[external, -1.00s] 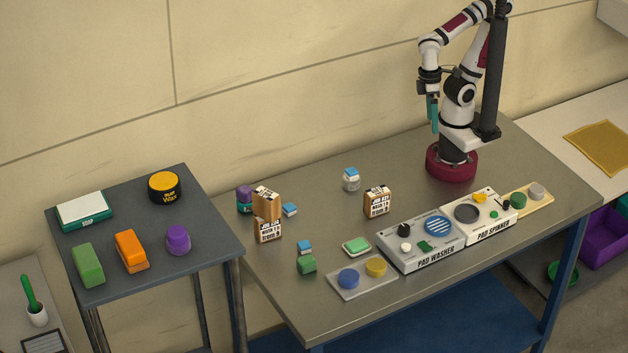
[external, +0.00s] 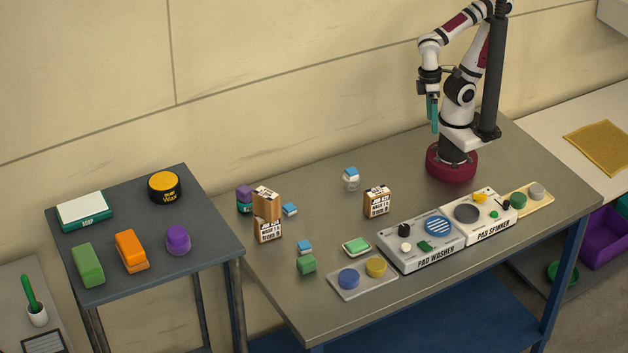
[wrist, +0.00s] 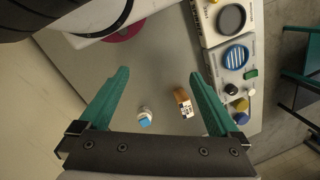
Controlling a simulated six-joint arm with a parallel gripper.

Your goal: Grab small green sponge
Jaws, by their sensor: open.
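A bigger green block (external: 88,264) stands on the grey side table at left. My gripper (external: 434,112) hangs high near the arm's base, far to the right of the small green block. In the wrist view my gripper (wrist: 159,75) has its teal fingers wide apart with nothing between them. I do not see the small green block in the wrist view.
Stacked boxes (external: 267,215) stand at the back left, and another box (external: 377,202) stands mid-table. A tray (external: 362,281), pad washer (external: 421,250) and pad spinner (external: 480,217) line the front edge.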

